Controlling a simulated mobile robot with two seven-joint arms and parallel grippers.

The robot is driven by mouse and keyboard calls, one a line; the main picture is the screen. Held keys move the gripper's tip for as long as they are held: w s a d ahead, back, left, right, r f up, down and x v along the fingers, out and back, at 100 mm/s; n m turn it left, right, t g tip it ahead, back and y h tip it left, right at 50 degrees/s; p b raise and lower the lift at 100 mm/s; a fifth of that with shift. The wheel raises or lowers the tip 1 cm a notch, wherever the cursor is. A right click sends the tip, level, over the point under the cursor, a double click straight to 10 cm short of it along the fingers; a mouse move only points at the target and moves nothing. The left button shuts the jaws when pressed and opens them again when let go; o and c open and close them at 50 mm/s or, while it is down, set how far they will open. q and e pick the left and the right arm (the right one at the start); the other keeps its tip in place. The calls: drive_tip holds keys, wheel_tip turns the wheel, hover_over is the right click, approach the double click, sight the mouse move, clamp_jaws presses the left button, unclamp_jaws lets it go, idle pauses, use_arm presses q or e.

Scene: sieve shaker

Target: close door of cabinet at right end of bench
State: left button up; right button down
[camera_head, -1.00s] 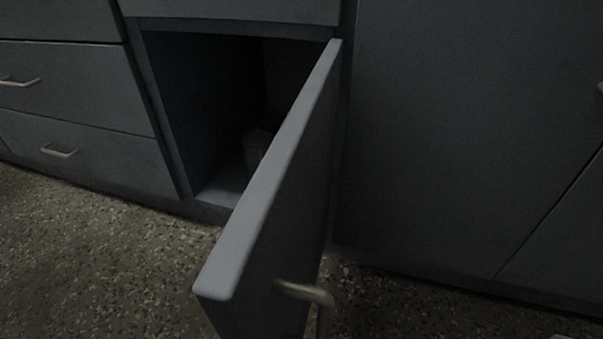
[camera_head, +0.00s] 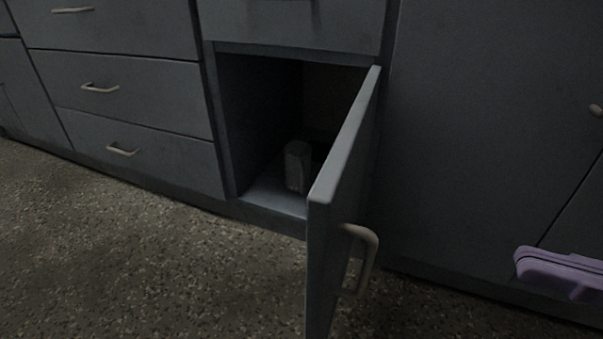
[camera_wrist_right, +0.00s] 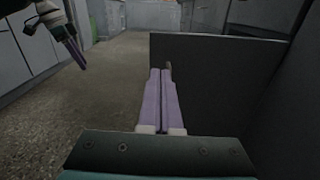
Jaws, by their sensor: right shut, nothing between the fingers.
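The grey cabinet door (camera_head: 345,165) stands wide open, swung out toward me, hinged on the right side of its opening. Its bar handle (camera_head: 362,258) is on the door's right-hand face. The cabinet (camera_head: 275,190) is dark inside, with a small grey container (camera_head: 297,165) on its floor. My right gripper (camera_head: 522,262) shows at the right edge, right of the door and apart from it. In the right wrist view its purple fingers (camera_wrist_right: 161,72) are together and empty, with the door (camera_wrist_right: 225,80) ahead and right. My left gripper (camera_wrist_right: 78,55) shows small at upper left; its jaw state is unclear.
A bank of drawers (camera_head: 130,115) with bar handles stands left of the cabinet. A closed drawer (camera_head: 300,22) is above the opening. A flat grey panel (camera_head: 470,130) is to the right. The speckled floor (camera_head: 150,260) in front is clear.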

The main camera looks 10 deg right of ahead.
drive_tip(key=n, duration=0.1)
drive_tip(key=g+b, duration=0.1)
drive_tip(key=b, duration=0.2)
approach(329, 230)
drive_tip(key=shift+y, duration=0.3)
drive_tip(key=x, duration=0.6)
drive_tip(key=shift+w+f, duration=0.1)
drive_tip(key=shift+f, duration=0.15)
drive_tip(key=shift+w+a, duration=0.2)
drive_tip(key=shift+a, duration=0.15)
